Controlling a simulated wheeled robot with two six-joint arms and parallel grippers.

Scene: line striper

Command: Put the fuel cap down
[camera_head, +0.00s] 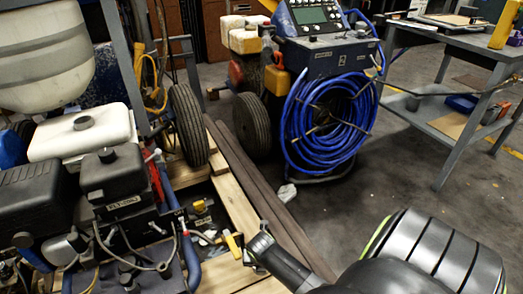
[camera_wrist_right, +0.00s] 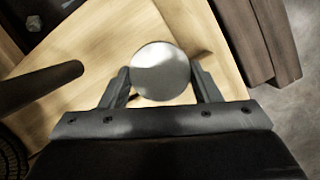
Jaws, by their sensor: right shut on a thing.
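The fuel cap (camera_wrist_right: 160,71) is a round, pale metallic disc in the right wrist view. My right gripper (camera_wrist_right: 161,84) is shut on it, with one finger on each side. Pale wood lies behind the cap; I cannot tell whether the cap touches it. In the head view my right gripper (camera_head: 258,248) reaches in from the lower right, over the wooden boards beside the engine. I cannot make out the cap clearly there. My left gripper is not in view.
A striper machine with a black engine (camera_head: 112,178) and white tank (camera_head: 80,131) stands at left. Wooden planks (camera_head: 236,200) lie right of it. Another machine with a blue hose coil (camera_head: 325,120) stands behind. A grey workbench (camera_head: 450,42) is at right. Open floor lies between.

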